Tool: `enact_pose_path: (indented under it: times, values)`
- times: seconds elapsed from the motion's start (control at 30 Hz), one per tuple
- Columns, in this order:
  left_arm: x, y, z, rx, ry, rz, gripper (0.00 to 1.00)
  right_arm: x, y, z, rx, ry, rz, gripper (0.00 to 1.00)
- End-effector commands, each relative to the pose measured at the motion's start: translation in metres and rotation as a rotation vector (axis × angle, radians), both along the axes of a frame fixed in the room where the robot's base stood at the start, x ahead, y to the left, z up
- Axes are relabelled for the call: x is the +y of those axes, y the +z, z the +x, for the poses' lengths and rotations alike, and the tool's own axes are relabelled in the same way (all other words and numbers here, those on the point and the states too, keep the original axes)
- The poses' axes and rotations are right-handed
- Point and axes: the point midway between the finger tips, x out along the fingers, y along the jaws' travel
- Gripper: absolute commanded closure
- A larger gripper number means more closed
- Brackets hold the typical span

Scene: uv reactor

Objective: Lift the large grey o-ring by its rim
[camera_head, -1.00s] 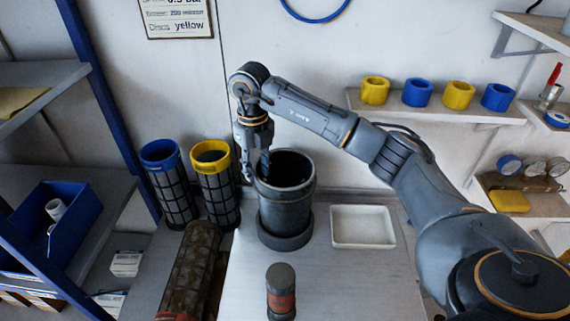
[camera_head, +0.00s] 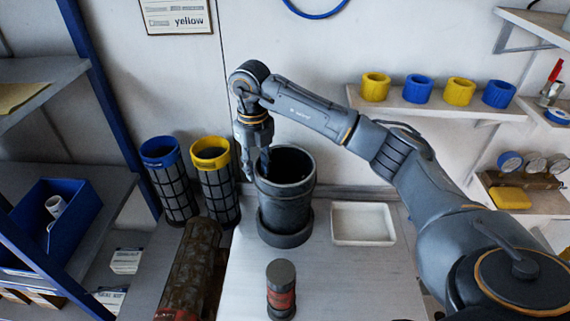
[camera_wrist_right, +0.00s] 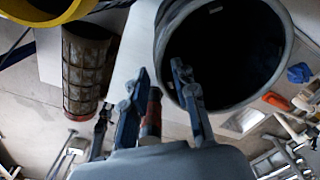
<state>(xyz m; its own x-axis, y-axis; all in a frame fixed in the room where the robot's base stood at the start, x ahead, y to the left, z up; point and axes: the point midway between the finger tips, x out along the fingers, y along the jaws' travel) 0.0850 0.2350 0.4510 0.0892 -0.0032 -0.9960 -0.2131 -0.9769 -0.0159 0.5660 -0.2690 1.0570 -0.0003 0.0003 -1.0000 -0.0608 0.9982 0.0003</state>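A dark grey open-topped cylinder (camera_head: 287,208) stands upright on the bench in the head view. Its round grey rim (camera_wrist_right: 164,45) and dark inside show large in the right wrist view. I cannot tell the large grey o-ring apart from this rim. My right gripper (camera_head: 256,172) points down at the rim's left side. In the right wrist view its fingers (camera_wrist_right: 160,70) are apart, one overlapping the opening and one outside the wall, with nothing seen clamped between them. Whether they touch the rim is unclear. My left gripper is not in view.
Blue-topped (camera_head: 170,185) and yellow-topped (camera_head: 216,185) mesh cylinders stand close left. A dirty brown cylinder (camera_head: 190,265) lies in front of them. A small red-banded dark cylinder (camera_head: 281,290) stands in front. A white tray (camera_head: 362,240) is at right; the bench right-front is clear.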

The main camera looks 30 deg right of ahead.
Motion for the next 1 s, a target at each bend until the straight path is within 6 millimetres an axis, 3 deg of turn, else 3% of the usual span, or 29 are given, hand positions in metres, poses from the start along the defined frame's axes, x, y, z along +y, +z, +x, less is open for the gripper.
enact_pose_path:
  times: [0.03, 0.1, 0.67, 0.87, 1.0]
  values:
    - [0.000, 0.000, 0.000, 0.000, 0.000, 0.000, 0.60, 0.000, 0.000, 0.000, 0.000, 0.000, 0.000, 0.86]
    - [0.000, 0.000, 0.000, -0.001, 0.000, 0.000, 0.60, 0.000, 0.000, 0.000, 0.000, 0.000, 0.000, 1.00]
    - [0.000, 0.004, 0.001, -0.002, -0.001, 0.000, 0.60, 0.000, 0.008, 0.000, 0.000, 0.000, 0.000, 1.00]
    - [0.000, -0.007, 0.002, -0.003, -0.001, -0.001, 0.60, 0.003, 0.039, 0.001, -0.006, 0.002, 0.000, 1.00]
    - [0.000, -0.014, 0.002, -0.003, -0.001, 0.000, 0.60, 0.031, 0.073, 0.000, -0.009, 0.005, -0.001, 1.00]
